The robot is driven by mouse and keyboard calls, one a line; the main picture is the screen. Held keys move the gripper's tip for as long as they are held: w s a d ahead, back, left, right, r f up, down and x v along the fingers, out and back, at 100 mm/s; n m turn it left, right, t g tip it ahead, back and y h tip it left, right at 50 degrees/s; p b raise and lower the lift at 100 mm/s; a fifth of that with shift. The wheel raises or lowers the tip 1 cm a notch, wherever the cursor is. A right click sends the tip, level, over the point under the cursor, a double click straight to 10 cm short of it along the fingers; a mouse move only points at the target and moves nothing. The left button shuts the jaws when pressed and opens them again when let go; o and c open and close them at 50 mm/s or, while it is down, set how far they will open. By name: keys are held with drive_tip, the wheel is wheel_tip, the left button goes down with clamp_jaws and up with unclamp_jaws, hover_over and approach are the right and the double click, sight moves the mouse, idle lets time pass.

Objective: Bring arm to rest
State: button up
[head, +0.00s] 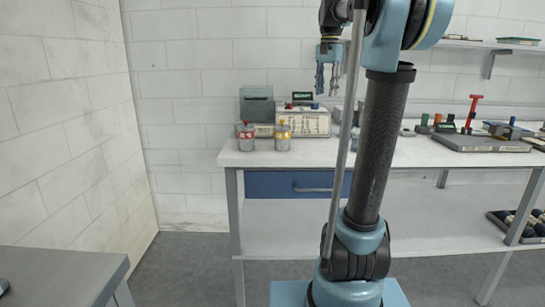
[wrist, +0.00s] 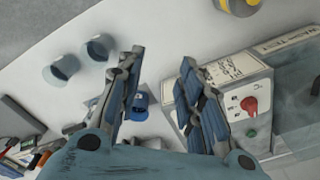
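My arm rises on the right of the middle in the head view, with my gripper (head: 328,82) hanging fingers down above the back of the white bench (head: 400,152). In the wrist view my gripper (wrist: 160,75) has its two blue-and-grey fingers spread apart. Nothing is held between them. A beige control box with a red knob (wrist: 240,95) lies beyond the right finger, and this box (head: 303,122) stands below my gripper in the head view. A small blue object (wrist: 140,104) shows on the bench past the left finger.
Two plain grey cups (wrist: 60,70) show in the wrist view. Tools and a tray (head: 478,143) occupy the bench's right.

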drive_tip(key=s+f+n+t, duration=0.1)
drive_tip(key=s+f+n, duration=0.3)
drive_tip(key=s+f, duration=1.1)
drive_tip(key=s+f+n, duration=0.3)
drive_tip(key=s+f, duration=1.2)
drive_tip(key=f, duration=0.7)
drive_tip(key=shift+s+a+f+n+t, duration=0.35)
drive_tip(key=shift+a+n+t, duration=0.05)
